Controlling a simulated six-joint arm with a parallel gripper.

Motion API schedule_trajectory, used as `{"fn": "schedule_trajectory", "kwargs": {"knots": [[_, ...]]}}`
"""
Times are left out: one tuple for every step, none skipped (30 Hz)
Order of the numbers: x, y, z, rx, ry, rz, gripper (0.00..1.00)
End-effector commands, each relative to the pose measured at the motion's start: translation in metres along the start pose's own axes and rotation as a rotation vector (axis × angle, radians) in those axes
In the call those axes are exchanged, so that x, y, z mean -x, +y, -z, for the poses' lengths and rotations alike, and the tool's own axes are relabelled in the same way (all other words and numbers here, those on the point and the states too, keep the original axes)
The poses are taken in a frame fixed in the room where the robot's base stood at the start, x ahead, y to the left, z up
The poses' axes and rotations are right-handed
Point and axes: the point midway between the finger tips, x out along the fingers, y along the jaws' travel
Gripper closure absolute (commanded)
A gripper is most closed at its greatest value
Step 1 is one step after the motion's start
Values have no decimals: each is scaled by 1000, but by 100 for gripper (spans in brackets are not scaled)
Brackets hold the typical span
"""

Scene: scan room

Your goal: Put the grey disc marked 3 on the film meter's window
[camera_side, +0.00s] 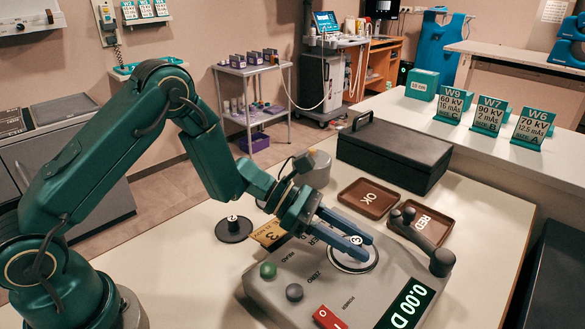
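The grey disc marked 3 (345,265) has a small knob with a white numbered top. It is over the window area of the film meter (275,291), a grey console with a green readout of 0.00 D. My gripper (362,246) has its two blue fingers on either side of the knob and looks shut on it. The disc and fingers hide the window, and I cannot tell whether the disc touches it. A black disc (233,231) with a similar knob, seemingly marked 1, lies on the table left of the meter.
The meter's dark arm (424,236) stands right of the disc. A yellow tag (268,234) lies by the meter. The table's right side is clear.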

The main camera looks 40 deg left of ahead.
Motion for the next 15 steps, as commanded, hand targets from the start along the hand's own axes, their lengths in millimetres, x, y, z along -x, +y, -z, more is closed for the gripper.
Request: {"fn": "schedule_trajectory", "kwargs": {"knots": [[0, 0, 0, 0, 0, 0, 45], [0, 0, 0, 0, 0, 0, 45], [0, 0, 0, 0, 0, 0, 45], [0, 0, 0, 0, 0, 0, 45], [0, 0, 0, 0, 0, 0, 45], [0, 0, 0, 0, 0, 0, 45], [0, 0, 0, 0, 0, 0, 45], [0, 0, 0, 0, 0, 0, 45], [0, 0, 0, 0, 0, 0, 45], [0, 0, 0, 0, 0, 0, 45], [0, 0, -1, 0, 0, 0, 45], [1, 0, -2, -1, 0, 0, 45], [3, 0, -2, 0, 0, -1, 45], [6, 1, -2, 1, 0, -3, 45], [10, 2, -2, 2, 0, -5, 45]]}}
